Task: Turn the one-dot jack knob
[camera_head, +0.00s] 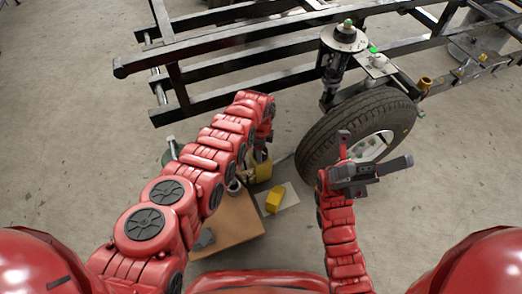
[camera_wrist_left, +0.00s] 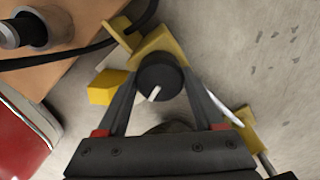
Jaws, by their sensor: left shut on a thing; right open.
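A round black knob with a white line (camera_wrist_left: 160,78) sits on a yellow jack body (camera_wrist_left: 158,42) in the left wrist view. My left gripper (camera_wrist_left: 162,92) has its two dark fingers shut on either side of this knob. No dot shows on it, so I cannot tell whether it is the one-dot knob. In the head view my left arm covers the knob, and only part of the yellow jack (camera_head: 262,168) shows beside the arm. My right gripper (camera_head: 373,152) is open and empty, in front of the wheel.
A tyre (camera_head: 318,148) on its hub stands just beyond my right gripper, under a black frame (camera_head: 225,42) with a spring strut (camera_head: 340,62). A brown table (camera_head: 232,222) and a yellow block (camera_head: 274,199) lie near my left arm. The floor at right is clear.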

